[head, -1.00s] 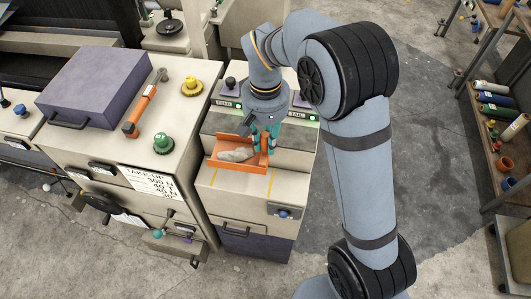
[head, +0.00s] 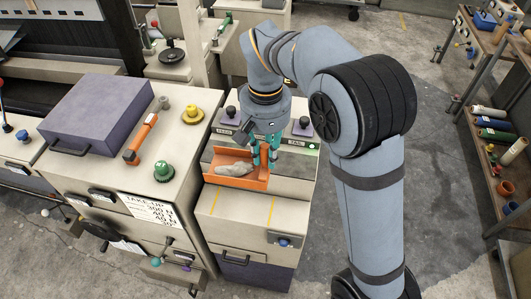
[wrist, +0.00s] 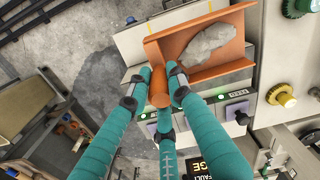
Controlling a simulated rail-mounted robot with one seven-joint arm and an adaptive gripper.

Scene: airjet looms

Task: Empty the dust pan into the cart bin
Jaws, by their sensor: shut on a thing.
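The orange dust pan (head: 262,182) is over the pale machine top beside the loom, with a grey lump of lint (head: 236,170) in it. In the wrist view the pan (wrist: 178,42) and lint (wrist: 208,47) show at the top. My gripper (head: 265,155) is at the pan's right side. In the wrist view its teal fingers (wrist: 161,86) are closed around the round orange handle (wrist: 158,94). Whether the pan touches the surface below is hard to tell. I cannot make out a cart bin in either view.
A purple case (head: 97,102), an orange-handled tool (head: 141,138) and green (head: 163,171) and yellow (head: 192,115) knobs are on the cabinet at left. Two dark knobs stand behind the pan. A shelf rack (head: 488,178) with rolls and bottles stands at right. Grey floor lies between.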

